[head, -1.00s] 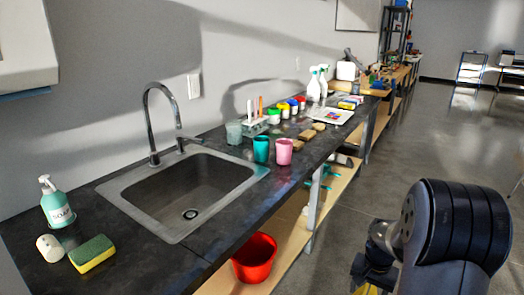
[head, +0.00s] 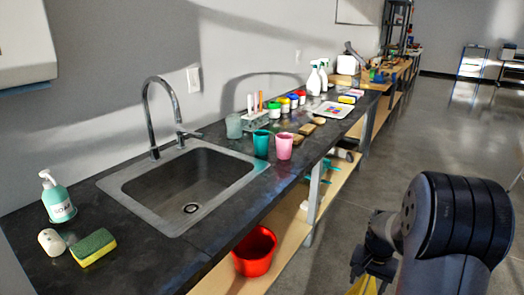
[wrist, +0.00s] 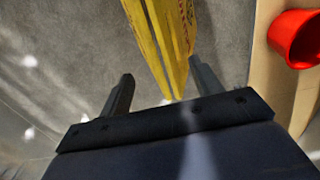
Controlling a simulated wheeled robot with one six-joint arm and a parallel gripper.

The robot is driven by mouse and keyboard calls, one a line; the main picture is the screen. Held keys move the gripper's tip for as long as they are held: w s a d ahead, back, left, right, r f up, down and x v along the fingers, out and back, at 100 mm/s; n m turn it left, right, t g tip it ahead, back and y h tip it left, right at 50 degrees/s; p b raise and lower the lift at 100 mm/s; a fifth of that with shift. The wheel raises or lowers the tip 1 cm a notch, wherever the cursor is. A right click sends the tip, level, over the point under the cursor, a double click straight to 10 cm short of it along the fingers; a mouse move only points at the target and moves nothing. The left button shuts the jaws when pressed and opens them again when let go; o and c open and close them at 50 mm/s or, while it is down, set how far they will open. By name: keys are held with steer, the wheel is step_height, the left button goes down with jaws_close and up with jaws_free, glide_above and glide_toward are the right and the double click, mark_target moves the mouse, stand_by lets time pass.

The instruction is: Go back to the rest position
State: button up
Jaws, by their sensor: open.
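My gripper (wrist: 161,69) is open in the wrist view, its two dark fingers well apart. A yellow object with dark lettering (wrist: 160,35) shows between and beyond the fingers, over the grey floor. I see no finger closed on it. It looks like a floor sign, and a yellow piece (head: 372,272) also shows low in the head view beside my arm. My arm's dark links fill the lower right of the head view.
A dark counter (head: 225,230) with a sink (head: 190,180) runs along the left wall. Cups, bottles and a sponge (head: 93,247) stand on it. A red bucket (head: 255,250) sits on the shelf below, also at right in the wrist view (wrist: 297,38). The floor (head: 400,140) beyond is open.

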steer(key=s+a+f+n+p, duration=0.1)
steer(key=a+n+p, duration=0.2)
steer(key=a+p, duration=0.3)
steer(key=s+a+f+n+p, duration=0.2)
steer(key=a+p, duration=0.5)
steer(key=p, duration=0.4)
steer(key=shift+s+a+n+p, duration=0.3)
steer(key=shift+n+p, duration=0.05)
steer(key=shift+n, duration=0.55)
steer(key=shift+f, duration=0.15)
steer(key=shift+s, duration=0.1)
